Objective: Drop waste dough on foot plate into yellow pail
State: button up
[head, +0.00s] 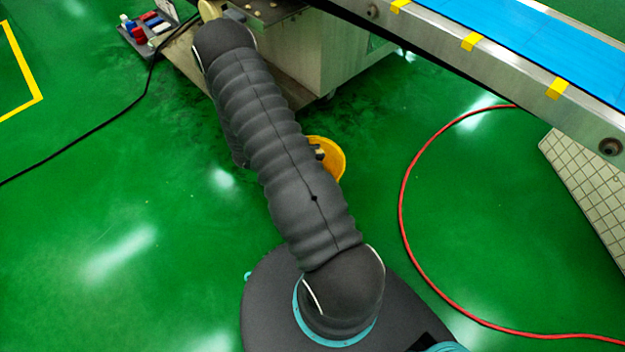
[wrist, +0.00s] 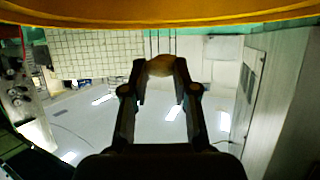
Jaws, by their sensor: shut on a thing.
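The yellow pail (head: 334,160) stands on the floor in the head view, partly hidden behind my arm. Its yellow-orange wall or rim also spans the top edge of the wrist view (wrist: 160,12). My gripper (wrist: 160,68) is shut on a small tan piece of dough (wrist: 160,65), pinched between its fingertips. In the head view a small dark part, seemingly of my gripper, shows against the pail; the dough itself is hidden there. I cannot tell whether the dough is over the pail's opening or beside it.
The steel machine (head: 345,50) and blue conveyor (head: 545,40) are at the top. A red hose (head: 402,190) curves on the floor at right, and a black cable (head: 100,125) lies at left. A gridded white panel (head: 590,180) is at far right.

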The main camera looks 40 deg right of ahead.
jog(key=shift+f+b, duration=0.95)
jog(key=shift+f, duration=0.65)
jog(key=o, duration=0.9)
jog(key=shift+c, duration=0.2)
jog(key=v, duration=1.2)
